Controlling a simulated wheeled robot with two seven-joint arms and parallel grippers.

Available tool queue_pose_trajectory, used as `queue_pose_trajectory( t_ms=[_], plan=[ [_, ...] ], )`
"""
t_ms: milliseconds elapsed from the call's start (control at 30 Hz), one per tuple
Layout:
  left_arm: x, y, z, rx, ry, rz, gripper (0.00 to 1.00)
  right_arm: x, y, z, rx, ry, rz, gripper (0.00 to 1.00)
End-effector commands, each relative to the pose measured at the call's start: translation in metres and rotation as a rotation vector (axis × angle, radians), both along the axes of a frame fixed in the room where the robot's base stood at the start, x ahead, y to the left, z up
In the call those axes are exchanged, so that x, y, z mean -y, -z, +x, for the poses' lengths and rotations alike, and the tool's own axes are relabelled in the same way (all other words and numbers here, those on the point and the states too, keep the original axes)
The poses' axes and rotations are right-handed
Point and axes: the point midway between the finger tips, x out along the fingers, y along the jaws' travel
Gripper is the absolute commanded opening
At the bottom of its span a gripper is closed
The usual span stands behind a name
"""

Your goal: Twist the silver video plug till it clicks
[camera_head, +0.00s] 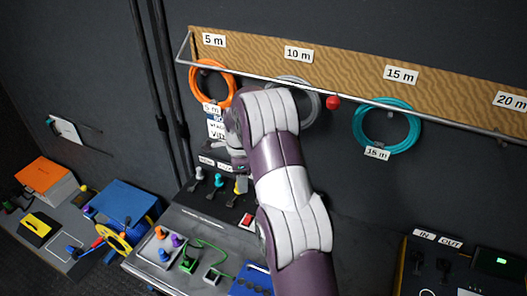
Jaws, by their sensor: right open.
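My right arm rises through the middle of the view, and its gripper (232,152) hangs over the back of the connector panel (215,218). The jaws are open, small and partly hidden by my own wrist. A small grey-silver plug (198,173) stands at the left of a row on the panel, left of and below the gripper, apart from it. I cannot tell whether the grey one is the silver video plug, or whether another is hidden behind my gripper. My left gripper is out of view.
Orange (213,84) and teal (387,127) cable coils hang on the wall under a board with length labels; a grey coil is partly behind my arm. A red button (248,219) lies close to my forearm. Coloured plugs, a blue box (122,203) and tools crowd the left.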

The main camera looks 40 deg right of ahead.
Motion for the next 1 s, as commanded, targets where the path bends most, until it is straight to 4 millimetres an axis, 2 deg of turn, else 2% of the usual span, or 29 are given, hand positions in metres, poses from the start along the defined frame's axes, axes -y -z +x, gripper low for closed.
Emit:
queue_pose_trajectory(
  t_ms=[33,100,233,400,467,700,800,1000],
  plan=[
    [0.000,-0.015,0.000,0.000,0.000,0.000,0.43,0.023,-0.004,0.007,-0.008,0.175,0.006,0.53],
    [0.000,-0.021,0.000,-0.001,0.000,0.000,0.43,0.048,0.002,0.014,-0.015,0.404,0.010,0.53],
    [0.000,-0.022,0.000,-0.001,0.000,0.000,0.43,0.072,0.012,0.018,-0.023,0.631,0.013,0.53],
    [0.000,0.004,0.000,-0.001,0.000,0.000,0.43,0.075,0.046,0.018,-0.024,0.675,0.014,0.53],
    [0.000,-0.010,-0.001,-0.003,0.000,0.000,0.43,0.075,0.049,0.018,-0.026,0.674,0.014,0.53],
    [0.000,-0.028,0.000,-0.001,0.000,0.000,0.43,0.074,0.105,0.018,-0.025,0.671,0.014,0.53],
    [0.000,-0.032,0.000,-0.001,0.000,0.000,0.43,0.074,0.122,0.018,-0.023,0.670,0.015,0.53],
    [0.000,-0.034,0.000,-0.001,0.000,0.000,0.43,0.075,0.138,0.019,-0.019,0.670,0.014,0.53]
  ],
)
